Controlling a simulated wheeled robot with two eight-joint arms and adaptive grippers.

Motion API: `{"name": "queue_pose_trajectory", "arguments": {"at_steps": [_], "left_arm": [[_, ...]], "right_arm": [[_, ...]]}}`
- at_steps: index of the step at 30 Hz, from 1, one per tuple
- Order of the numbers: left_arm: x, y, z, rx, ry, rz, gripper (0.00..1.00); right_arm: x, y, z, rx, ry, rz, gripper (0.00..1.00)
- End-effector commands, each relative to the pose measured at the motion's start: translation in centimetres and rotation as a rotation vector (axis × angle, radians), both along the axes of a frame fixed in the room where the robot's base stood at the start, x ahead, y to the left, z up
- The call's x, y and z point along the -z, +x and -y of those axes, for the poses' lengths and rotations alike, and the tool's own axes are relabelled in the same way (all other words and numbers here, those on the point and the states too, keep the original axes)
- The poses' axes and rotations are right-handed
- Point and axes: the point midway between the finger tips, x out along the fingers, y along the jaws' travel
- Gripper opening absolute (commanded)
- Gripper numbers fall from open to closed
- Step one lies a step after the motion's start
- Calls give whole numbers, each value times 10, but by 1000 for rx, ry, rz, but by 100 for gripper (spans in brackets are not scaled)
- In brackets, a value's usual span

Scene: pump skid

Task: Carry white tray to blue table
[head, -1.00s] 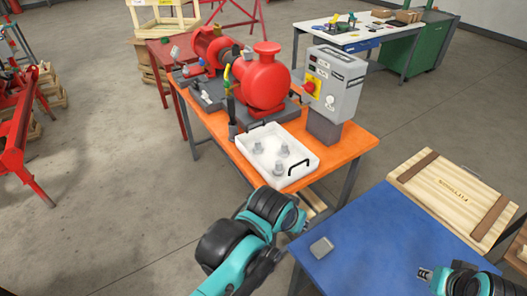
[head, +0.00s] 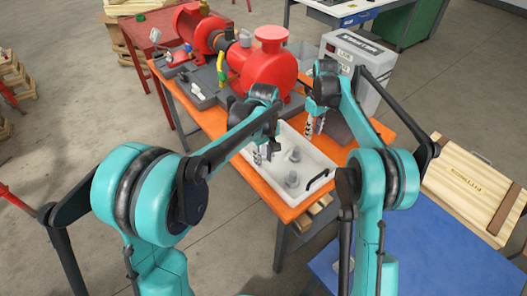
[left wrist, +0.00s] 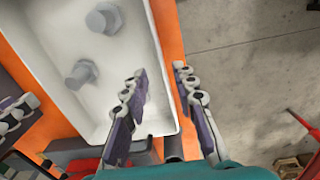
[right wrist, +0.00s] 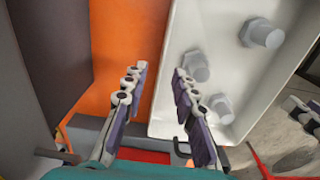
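The white tray (head: 311,163) sits on the orange table (head: 262,190) with grey bolt-like parts inside, including one in the right wrist view (right wrist: 262,34). A black handle (head: 318,180) shows on its near right end. My left gripper (head: 264,155) is open at the tray's left side; in the left wrist view its fingers (left wrist: 162,78) are on either side of the rim. My right gripper (head: 316,125) is open at the tray's far side; in the right wrist view its fingers (right wrist: 160,78) straddle the opposite rim. Contact cannot be told. The blue table (head: 430,240) is at the right.
A wooden crate lid (head: 470,185) lies at the blue table's far edge. My right arm hides part of the blue table.

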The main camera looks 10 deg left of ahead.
Motion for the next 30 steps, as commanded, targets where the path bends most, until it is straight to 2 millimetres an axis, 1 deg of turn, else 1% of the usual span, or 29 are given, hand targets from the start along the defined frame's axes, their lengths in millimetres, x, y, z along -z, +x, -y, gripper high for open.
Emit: {"name": "queue_pose_trajectory", "arguments": {"at_steps": [1,3,12,16,20,27,30], "left_arm": [[3,2,3,-8,1,-8,28],[5,4,4,-17,2,-13,28],[6,4,4,-20,3,-16,28],[13,4,4,-20,3,-16,28],[30,4,4,-19,3,-16,28],[66,4,4,-19,2,-15,28],[76,4,4,-19,2,-15,28]], "right_arm": [[5,3,-1,-9,-1,-7,28],[9,5,-2,-18,-3,-14,28],[11,6,-3,-20,-3,-16,28],[18,6,-3,-20,-3,-16,28],[35,6,-3,-20,-3,-16,28],[71,5,-3,-19,-2,-15,28],[81,5,-3,-19,-2,-15,28]]}}
